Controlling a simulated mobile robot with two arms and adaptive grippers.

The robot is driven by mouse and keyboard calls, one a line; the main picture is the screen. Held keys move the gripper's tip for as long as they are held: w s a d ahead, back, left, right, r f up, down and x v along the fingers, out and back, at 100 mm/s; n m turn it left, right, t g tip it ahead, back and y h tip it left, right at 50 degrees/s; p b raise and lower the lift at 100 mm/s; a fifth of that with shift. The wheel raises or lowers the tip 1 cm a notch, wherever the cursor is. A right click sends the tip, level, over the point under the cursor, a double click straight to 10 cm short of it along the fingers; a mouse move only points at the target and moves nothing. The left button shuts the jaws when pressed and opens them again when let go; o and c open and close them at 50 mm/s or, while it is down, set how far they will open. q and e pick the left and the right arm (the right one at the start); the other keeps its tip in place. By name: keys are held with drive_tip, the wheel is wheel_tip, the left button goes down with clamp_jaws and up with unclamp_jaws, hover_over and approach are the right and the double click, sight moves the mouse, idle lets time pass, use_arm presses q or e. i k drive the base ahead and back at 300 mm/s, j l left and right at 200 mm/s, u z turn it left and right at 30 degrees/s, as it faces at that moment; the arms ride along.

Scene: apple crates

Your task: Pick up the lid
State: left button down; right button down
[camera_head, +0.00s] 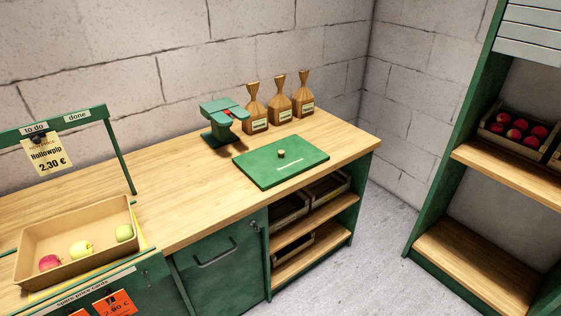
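The lid appears as a flat green panel (262,172) lying on the wooden counter, right of its middle. A small round brass-coloured knob (281,154) stands up from it, and small pale lettering is on its front part. Nothing lies on the panel apart from the knob. Neither of my grippers shows in the head view.
A green device (222,119) and several paper bags (254,108) stand behind the lid. A cardboard-coloured tray (43,239) with apples sits at the left, below a green sign frame (119,150). A shelf unit (448,180) stands right across open floor (365,255).

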sight(271, 165)
drive_tip(key=i+l+u, duration=0.3)
drive_tip(key=i, duration=0.25)
drive_tip(key=i+l+u, duration=0.25)
drive_tip(key=i, duration=0.25)
